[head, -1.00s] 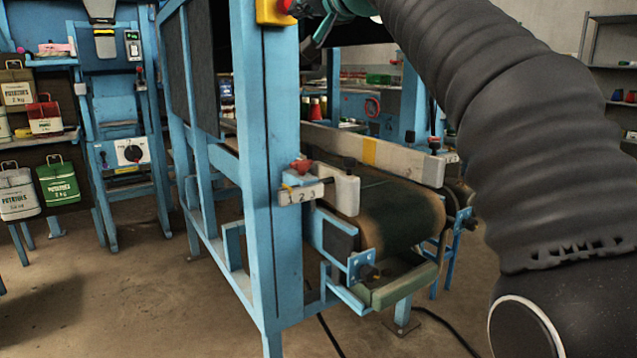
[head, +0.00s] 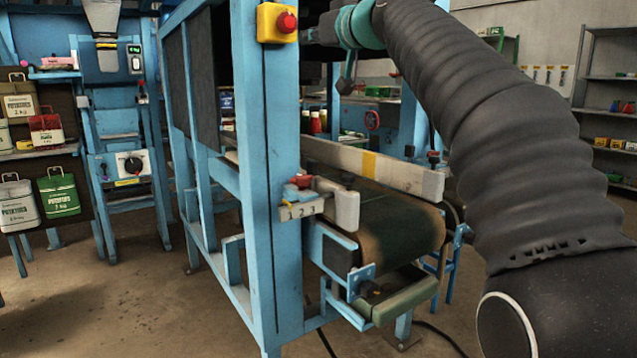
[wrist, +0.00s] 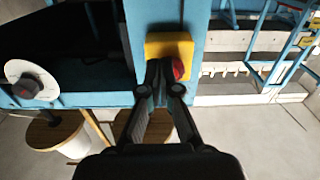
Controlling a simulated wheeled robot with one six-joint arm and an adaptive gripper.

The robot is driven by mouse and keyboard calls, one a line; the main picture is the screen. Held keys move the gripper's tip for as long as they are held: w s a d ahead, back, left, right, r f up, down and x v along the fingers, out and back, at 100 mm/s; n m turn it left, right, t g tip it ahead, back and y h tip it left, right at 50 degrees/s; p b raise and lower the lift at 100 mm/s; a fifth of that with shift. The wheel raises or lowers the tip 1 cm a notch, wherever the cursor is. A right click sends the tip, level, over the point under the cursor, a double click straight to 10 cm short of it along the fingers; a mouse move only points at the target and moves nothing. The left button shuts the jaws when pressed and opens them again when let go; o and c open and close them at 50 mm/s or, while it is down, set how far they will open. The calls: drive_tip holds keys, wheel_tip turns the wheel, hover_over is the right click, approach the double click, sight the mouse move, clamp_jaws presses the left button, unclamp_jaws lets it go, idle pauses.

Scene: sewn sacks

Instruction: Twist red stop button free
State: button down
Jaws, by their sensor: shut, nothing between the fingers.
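The red stop button (head: 287,22) sits on a yellow box (head: 267,22) near the top of a blue post (head: 264,130). In the wrist view the red button (wrist: 179,68) shows just right of my fingertips, partly behind them, with the yellow box (wrist: 183,47) behind. My gripper (wrist: 160,66) is shut and empty, its fingertips over the box beside the button. In the head view my gripper (head: 308,35) is a small dark shape just right of the button; I cannot tell whether it touches.
A conveyor belt (head: 395,225) runs behind the post. A bracket marked 1 2 3 (head: 300,209) with a red knob sticks out lower on the post. Potato sacks (head: 58,192) hang at left. A white dial (wrist: 30,82) shows in the wrist view. Open floor lies front left.

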sight(286, 23)
drive_tip(key=shift+p+x, duration=0.85)
drive_tip(key=shift+x, duration=1.45)
